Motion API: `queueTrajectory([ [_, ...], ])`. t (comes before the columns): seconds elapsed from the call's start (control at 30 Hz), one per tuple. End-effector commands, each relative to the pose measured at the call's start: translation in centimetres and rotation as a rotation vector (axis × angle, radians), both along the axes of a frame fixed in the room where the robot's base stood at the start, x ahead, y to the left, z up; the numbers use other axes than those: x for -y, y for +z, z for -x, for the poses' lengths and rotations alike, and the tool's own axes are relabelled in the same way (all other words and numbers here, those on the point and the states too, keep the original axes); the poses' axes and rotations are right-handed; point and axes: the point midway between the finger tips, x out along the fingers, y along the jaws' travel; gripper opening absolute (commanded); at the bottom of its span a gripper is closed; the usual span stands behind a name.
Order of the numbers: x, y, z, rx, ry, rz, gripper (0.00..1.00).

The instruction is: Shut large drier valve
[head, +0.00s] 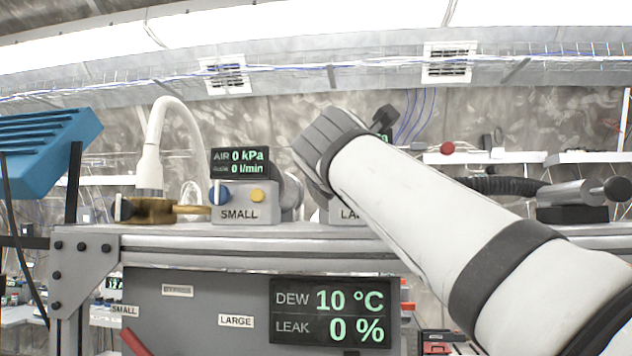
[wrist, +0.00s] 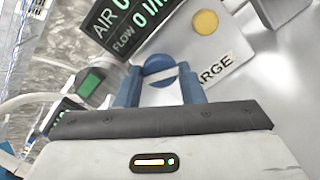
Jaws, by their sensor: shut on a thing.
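The large drier unit, a grey box labelled LARGE (wrist: 225,68), fills the right of the wrist view. In the head view my arm covers most of it and only the start of its label (head: 345,215) shows. Its blue round valve knob (wrist: 159,66) has a white line across it, roughly level and slightly tilted in the wrist view. My gripper (wrist: 160,88) is shut on this knob, with one blue finger on each side. In the head view the gripper and knob are hidden behind my arm. A yellow button (wrist: 205,23) sits beside the knob.
The SMALL unit (head: 240,213) stands to the left on the same shelf, with its own blue knob and yellow button. A brass fitting with a white hose (head: 150,170) stands further left. The panel below reads dew 10 °C, leak 0 % (head: 330,314). A dark handle (head: 612,188) lies right.

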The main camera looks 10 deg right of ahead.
Motion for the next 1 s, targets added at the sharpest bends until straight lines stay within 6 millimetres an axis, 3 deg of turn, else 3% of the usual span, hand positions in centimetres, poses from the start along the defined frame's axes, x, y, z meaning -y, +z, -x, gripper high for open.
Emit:
queueTrajectory([
  [1.0,0.07,-0.19,0.06,0.29,0.002,-0.883,0.12],
])
